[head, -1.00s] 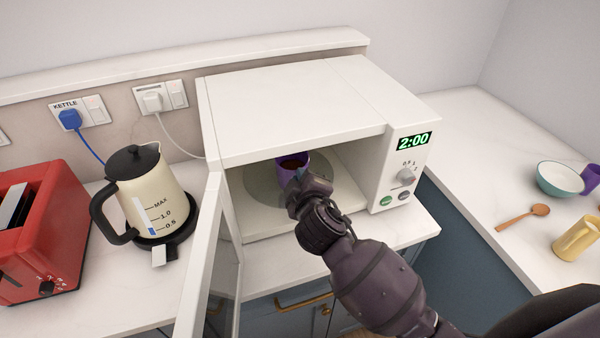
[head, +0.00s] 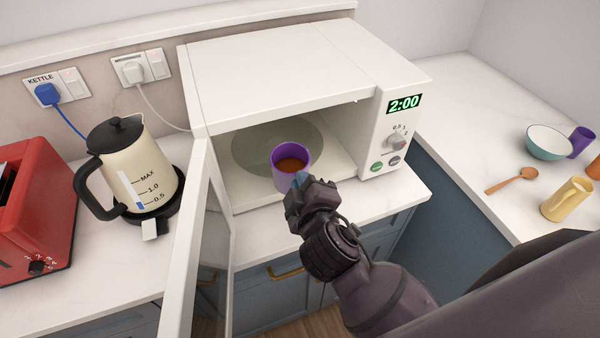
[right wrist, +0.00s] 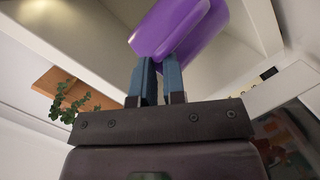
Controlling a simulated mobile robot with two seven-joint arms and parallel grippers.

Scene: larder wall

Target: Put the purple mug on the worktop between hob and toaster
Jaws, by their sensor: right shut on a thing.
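A purple mug (head: 288,178) with brown liquid inside is upright at the front of the open microwave (head: 290,85). My right gripper (head: 299,182) is shut on the near side of this mug. The right wrist view shows the purple mug (right wrist: 180,28) at the blue fingertips of the gripper (right wrist: 158,66). The red toaster (head: 35,215) stands on the worktop (head: 110,275) at the far left, partly cut off. The hob does not show. My left gripper is not in view.
The open microwave door (head: 205,240) juts forward, left of my right gripper. A cream kettle (head: 145,175) stands between door and toaster. On the right worktop are a bowl (head: 550,143), a wooden spoon (head: 510,180), a yellow jug (head: 565,200) and another purple cup (head: 581,142).

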